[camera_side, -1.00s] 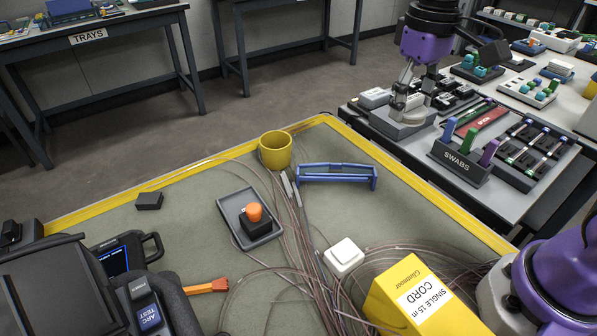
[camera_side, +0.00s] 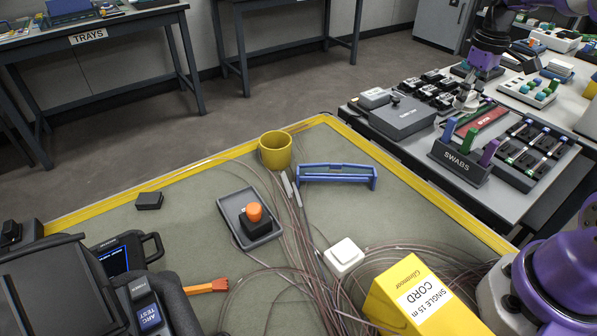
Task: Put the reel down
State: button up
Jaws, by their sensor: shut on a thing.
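My gripper (camera_side: 467,101) is at the upper right, low over the grey side bench, behind the swab rack and beside the rows of small dark items. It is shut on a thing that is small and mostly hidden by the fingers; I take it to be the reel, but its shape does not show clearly. I cannot tell whether it touches the bench. The grey side bench (camera_side: 437,158) carries a dark grey box (camera_side: 401,118) to the left of my gripper.
Several small dark items (camera_side: 430,85) crowd the bench. The yellow-edged table (camera_side: 400,213) holds a yellow cup (camera_side: 275,151), a blue holder (camera_side: 336,176) and a cord box (camera_side: 420,300).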

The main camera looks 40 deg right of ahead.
notch_tip(320, 180, down, 10)
jog(key=shift+d+r, duration=0.1)
jog(key=shift+r, duration=0.1)
jog(key=o, duration=0.9)
jog(key=shift+f, duration=0.15)
jog(key=shift+c, duration=0.2)
